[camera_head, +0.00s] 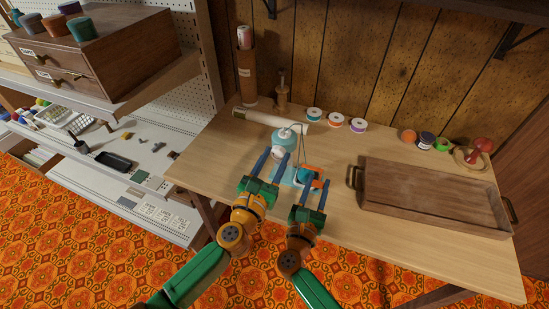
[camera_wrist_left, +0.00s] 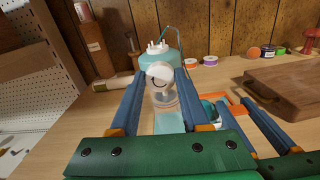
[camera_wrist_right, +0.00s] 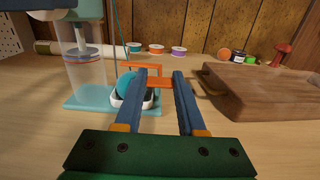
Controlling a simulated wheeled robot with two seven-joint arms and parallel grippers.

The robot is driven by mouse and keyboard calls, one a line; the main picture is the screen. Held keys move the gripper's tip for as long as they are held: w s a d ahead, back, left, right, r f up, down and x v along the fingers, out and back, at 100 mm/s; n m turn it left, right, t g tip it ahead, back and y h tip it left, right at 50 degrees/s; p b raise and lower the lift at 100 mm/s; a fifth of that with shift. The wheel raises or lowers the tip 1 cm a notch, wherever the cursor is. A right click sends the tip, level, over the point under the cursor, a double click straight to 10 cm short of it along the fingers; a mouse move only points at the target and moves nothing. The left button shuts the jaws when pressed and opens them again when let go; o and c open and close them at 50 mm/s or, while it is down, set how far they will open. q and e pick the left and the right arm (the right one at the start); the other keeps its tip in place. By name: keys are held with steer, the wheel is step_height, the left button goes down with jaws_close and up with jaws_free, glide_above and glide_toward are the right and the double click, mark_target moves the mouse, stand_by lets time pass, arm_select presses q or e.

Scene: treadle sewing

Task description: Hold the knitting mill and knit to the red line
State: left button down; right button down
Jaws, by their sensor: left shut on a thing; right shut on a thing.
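The knitting mill (camera_head: 286,138) is teal and white and stands upright on the table, with a clear tube on a teal base (camera_wrist_right: 90,98). A red line (camera_wrist_right: 85,60) rings the tube, and something dark shows inside just above it. My left gripper (camera_head: 275,153) is shut on the mill, its fingers either side of a round white part (camera_wrist_left: 160,72). My right gripper (camera_head: 312,175) is shut on an orange part (camera_wrist_right: 158,80) beside the mill. A teal yarn ball (camera_wrist_right: 127,84) sits low beside the tube, and teal yarn runs from there up to the mill's top.
A wooden tray (camera_head: 420,190) with dark handles stands to the right on the table (camera_head: 340,225). Several thread spools (camera_head: 336,121) line the back, with a white roll (camera_head: 268,118) and a brown tube (camera_head: 247,80) at the back left. The front table edge is clear.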

arm_select(q)
steer(key=m, duration=0.6)
steer(key=shift+f, duration=0.15)
steer(key=m, duration=0.5)
stand_by(0.4)
steer(key=shift+c, duration=1.9)
jaws_free()
steer(key=shift+s, duration=0.1)
steer(key=v, duration=1.2)
steer(key=w+d+n, duration=0.1)
steer(key=w+n, duration=0.2)
steer(key=w, duration=0.1)
steer(key=w+d+n, duration=0.2)
steer(key=w, duration=0.1)
steer(key=w+d+n, duration=0.2)
steer(key=w+n, duration=0.1)
steer(key=w, duration=0.1)
steer(key=shift+w+d+n, duration=0.1)
steer(key=shift+w+n, duration=0.2)
steer(key=shift+w, duration=0.05)
